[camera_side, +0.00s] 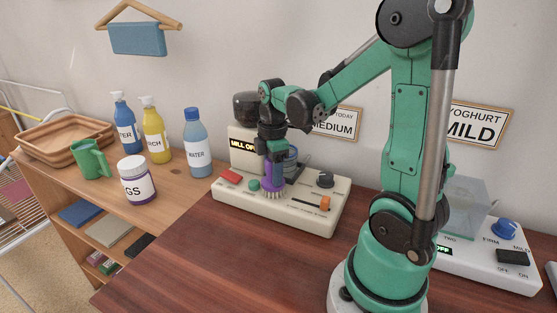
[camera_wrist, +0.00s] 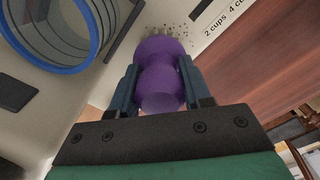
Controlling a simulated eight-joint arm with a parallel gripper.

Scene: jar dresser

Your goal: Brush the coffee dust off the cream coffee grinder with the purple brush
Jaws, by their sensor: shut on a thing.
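The cream coffee grinder (camera_side: 318,215) stands on the dark wooden worktop, with a red switch, a green button, an orange slider and a black knob on its top. My gripper (camera_side: 272,160) is shut on the purple brush (camera_side: 271,187), bristles down, at the middle of the grinder's top. In the wrist view the brush (camera_wrist: 160,75) sits between my two fingers, and its bristles appear to meet the cream surface. Dark specks of coffee dust (camera_wrist: 192,40) lie beside the bristles. My gripper partly hides the blue-rimmed glass cup (camera_wrist: 45,35) behind the brush.
A white machine (camera_side: 490,262) with a blue knob stands at the right, beyond my arm's base. Bottles, a jar (camera_side: 136,182), a green mug (camera_side: 91,160) and a wooden tray (camera_side: 65,134) stand on the left shelf. The worktop (camera_side: 240,255) in front of the grinder is clear.

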